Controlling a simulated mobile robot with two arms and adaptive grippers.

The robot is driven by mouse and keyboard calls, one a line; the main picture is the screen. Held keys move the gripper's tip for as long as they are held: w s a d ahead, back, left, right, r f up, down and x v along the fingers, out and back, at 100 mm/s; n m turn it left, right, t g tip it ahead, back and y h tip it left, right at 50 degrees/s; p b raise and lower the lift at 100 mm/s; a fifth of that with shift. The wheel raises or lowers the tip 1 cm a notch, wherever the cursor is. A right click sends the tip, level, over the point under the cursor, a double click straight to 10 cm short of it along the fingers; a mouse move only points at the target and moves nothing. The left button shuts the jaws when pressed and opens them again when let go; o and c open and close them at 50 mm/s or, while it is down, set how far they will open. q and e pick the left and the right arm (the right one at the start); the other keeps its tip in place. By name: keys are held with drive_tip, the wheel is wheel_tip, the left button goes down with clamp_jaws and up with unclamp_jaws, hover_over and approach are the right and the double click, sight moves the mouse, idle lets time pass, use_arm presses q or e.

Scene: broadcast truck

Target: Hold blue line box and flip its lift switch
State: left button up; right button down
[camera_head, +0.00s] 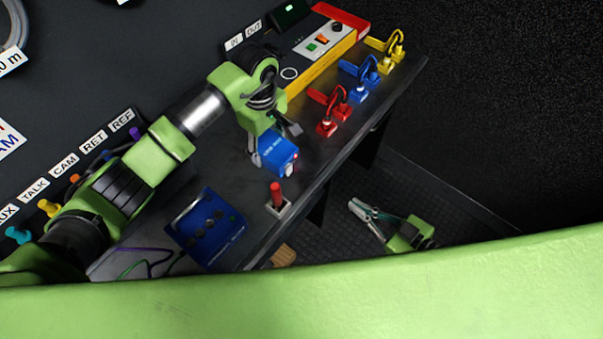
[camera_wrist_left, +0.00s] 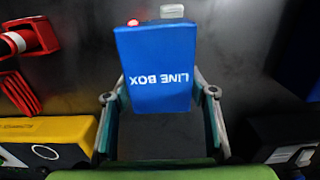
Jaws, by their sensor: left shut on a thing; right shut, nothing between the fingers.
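The blue line box (camera_head: 279,155) is between the fingers of my left gripper (camera_head: 274,145) in the head view, over the dark desk near its front edge. In the left wrist view the box (camera_wrist_left: 155,65) shows upside-down "LINE BOX" lettering, with my left gripper's fingers (camera_wrist_left: 158,95) on either side. A pale switch-like part (camera_wrist_left: 172,12) and a small red light (camera_wrist_left: 133,22) sit at its far edge. The pale part (camera_head: 291,170) also shows in the head view. I cannot tell whether the box touches the desk. My right gripper (camera_head: 370,215) is shut and empty, beyond the desk's front edge.
A red-handled lever (camera_head: 277,196) stands on the desk close to the line box. A larger blue unit with knobs (camera_head: 208,230) lies to the left. Red (camera_head: 333,110), blue (camera_head: 359,76) and yellow (camera_head: 387,50) connectors stand at the right, beside a yellow-and-red panel (camera_head: 325,45).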

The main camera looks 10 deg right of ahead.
sight(291, 172)
drive_tip(key=s+a+r+n+y, duration=0.1)
drive_tip(key=s+a+r+y, duration=0.1)
drive_tip(key=r, duration=0.4)
drive_tip(key=shift+a, duration=0.85)
drive_tip(key=shift+w+r, duration=0.1)
drive_tip(key=shift+w, duration=0.05)
drive_tip(key=x, duration=1.3)
drive_tip(key=shift+w+a, duration=0.2)
drive_tip(key=shift+a, duration=0.2)
